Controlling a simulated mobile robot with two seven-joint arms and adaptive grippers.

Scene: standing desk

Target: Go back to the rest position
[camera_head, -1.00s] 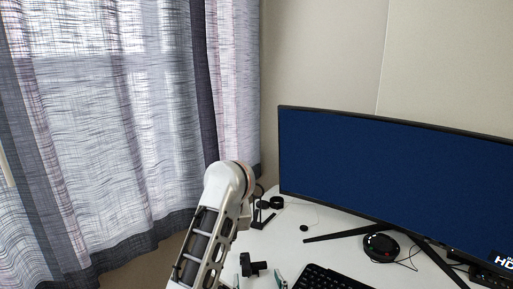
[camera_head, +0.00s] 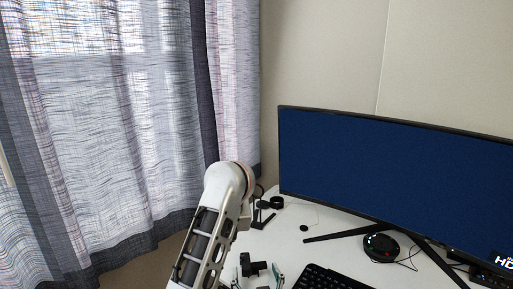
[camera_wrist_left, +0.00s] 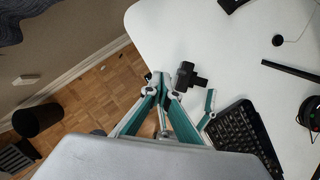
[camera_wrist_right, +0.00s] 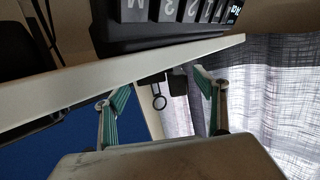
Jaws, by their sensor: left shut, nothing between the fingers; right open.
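My left arm rises at the lower left of the head view. My left gripper (camera_wrist_left: 162,84) is shut and empty in the left wrist view, beside a small black T-shaped object (camera_wrist_left: 188,76) on the white desk. A teal finger of my right gripper shows right of that object. My right gripper (camera_wrist_right: 160,92) is open in its own wrist view, with nothing held between its fingers. In the head view only the fingertips of my right gripper (camera_head: 276,281) show at the bottom edge, near the black object (camera_head: 253,268).
The white desk (camera_head: 270,240) carries a wide monitor (camera_head: 390,175), a keyboard (camera_head: 325,279) and a round black device (camera_head: 380,247). Curtains (camera_head: 110,130) hang at the left. A dark bin (camera_wrist_left: 38,120) stands on the wooden floor beyond the desk edge.

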